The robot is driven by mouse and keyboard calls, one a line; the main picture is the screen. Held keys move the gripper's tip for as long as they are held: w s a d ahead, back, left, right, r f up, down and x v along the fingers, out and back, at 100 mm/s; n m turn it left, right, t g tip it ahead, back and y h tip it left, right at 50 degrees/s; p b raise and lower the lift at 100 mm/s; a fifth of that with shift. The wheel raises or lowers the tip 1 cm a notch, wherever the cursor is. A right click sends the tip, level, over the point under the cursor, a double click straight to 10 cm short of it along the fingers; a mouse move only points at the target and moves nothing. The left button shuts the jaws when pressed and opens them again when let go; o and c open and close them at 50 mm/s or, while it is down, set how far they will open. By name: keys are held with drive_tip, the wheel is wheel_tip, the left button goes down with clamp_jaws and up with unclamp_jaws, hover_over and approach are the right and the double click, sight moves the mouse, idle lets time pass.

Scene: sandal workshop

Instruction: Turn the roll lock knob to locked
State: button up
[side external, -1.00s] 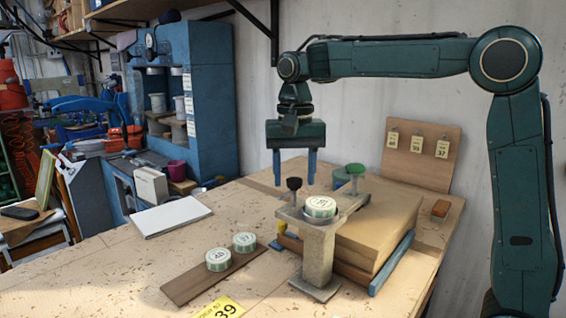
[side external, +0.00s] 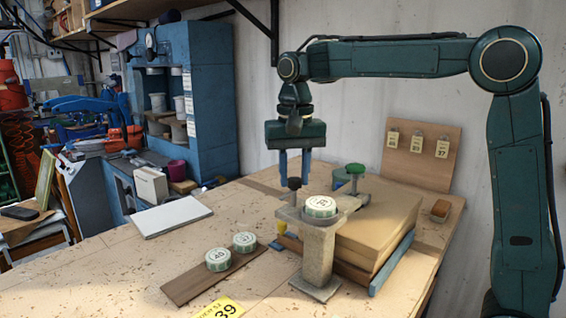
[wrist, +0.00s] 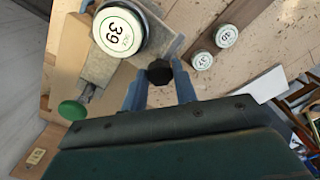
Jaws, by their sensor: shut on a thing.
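A black faceted knob (side external: 294,184) stands upright at the near left end of a grey stone-like stand (side external: 318,246). My gripper (side external: 294,178) points down over it, its two blue fingers shut on the knob's sides. The wrist view also shows the knob (wrist: 159,72) between my fingertips. Which of the knobs is the roll lock is not marked in these views. A green knob (side external: 355,169) stands at the stand's other end, clear of my fingers. A round green-and-white disc (side external: 320,203), reading 39 in the wrist view, sits on the stand between them.
Two similar discs (side external: 245,240) lie on a wooden strip (side external: 188,289) at the front left. A brown block stack (side external: 375,232) lies behind the stand. A tagged board (side external: 422,170) leans on the wall. The left tabletop is mostly clear.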

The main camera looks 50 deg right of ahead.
sight(294, 179)
drive_tip(key=n, duration=0.3)
drive_tip(key=shift+n, duration=0.4)
drive_tip(key=n, duration=0.4)
drive_tip(key=shift+n, duration=0.3)
drive_tip(key=n, duration=0.4)
drive_tip(key=shift+n, duration=2.3)
drive_tip(key=o, duration=1)
drive_tip(key=shift+c, duration=0.2)
drive_tip(key=shift+r, duration=0.1)
wheel_tip(294, 179, up, 14)
